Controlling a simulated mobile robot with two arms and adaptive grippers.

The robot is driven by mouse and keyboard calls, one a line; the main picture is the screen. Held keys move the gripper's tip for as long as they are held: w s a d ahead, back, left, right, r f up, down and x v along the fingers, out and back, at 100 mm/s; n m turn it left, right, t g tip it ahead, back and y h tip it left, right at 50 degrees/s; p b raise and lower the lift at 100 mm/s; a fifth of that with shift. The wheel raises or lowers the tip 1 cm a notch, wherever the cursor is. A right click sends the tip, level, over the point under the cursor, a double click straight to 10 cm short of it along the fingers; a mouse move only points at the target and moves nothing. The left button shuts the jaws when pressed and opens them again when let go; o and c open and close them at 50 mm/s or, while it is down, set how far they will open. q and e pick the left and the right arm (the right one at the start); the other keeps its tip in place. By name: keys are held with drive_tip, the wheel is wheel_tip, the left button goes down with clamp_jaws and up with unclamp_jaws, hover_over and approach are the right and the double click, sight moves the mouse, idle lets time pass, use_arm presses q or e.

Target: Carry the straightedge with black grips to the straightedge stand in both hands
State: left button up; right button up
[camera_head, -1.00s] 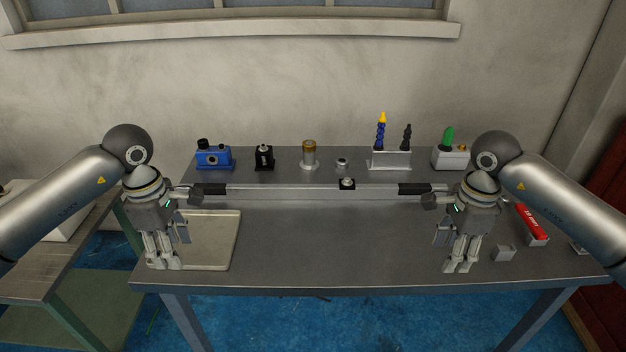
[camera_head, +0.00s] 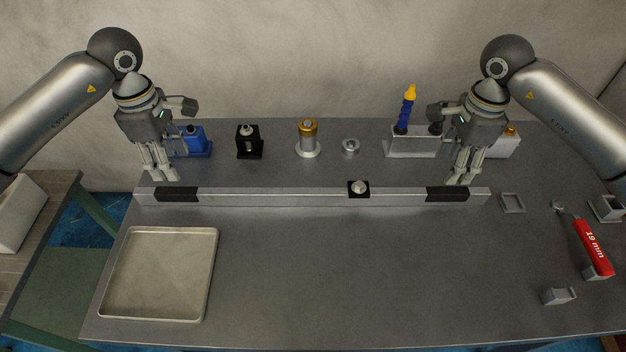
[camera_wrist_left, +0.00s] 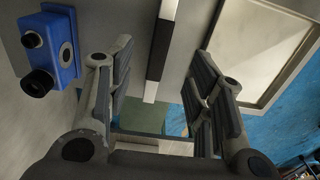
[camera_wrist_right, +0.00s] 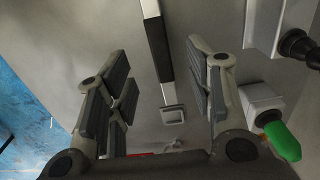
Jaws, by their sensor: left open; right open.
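The straightedge (camera_head: 270,197) is a long grey bar lying left to right on the metal table. It has a black grip near each end, the left grip (camera_head: 177,194) and the right grip (camera_head: 447,194). My left gripper (camera_head: 164,176) is open above and just behind the left grip; that grip shows between its fingers in the left wrist view (camera_wrist_left: 160,50). My right gripper (camera_head: 461,178) is open above and just behind the right grip, which shows between its fingers in the right wrist view (camera_wrist_right: 158,48). Neither gripper holds anything. I cannot make out which object is the straightedge stand.
A beige tray (camera_head: 158,272) lies front left. Along the back stand a blue device (camera_head: 195,142), a black block (camera_head: 249,142), a gold-topped cylinder (camera_head: 308,138) and a holder with a blue-yellow tool (camera_head: 408,110). A red-handled tool (camera_head: 592,248) lies right. The front middle is clear.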

sight(441, 190)
use_arm(q)
drive_tip(key=shift+s, duration=0.2)
use_arm(e)
drive_tip(key=shift+s, duration=0.2)
use_arm(q)
drive_tip(key=shift+f, duration=0.15)
use_arm(e)
drive_tip(key=shift+f, duration=0.2)
use_arm(q)
wheel_tip(441, 190, down, 10)
drive_tip(key=shift+w+f, duration=0.15)
drive_tip(key=shift+f, duration=0.1)
use_arm(e)
wheel_tip(441, 190, down, 10)
drive_tip(key=shift+w+f, duration=0.1)
drive_tip(key=shift+f, duration=0.05)
use_arm(q)
clamp_jaws()
use_arm(e)
clamp_jaws()
use_arm(q)
drive_tip(key=shift+r, duration=0.1)
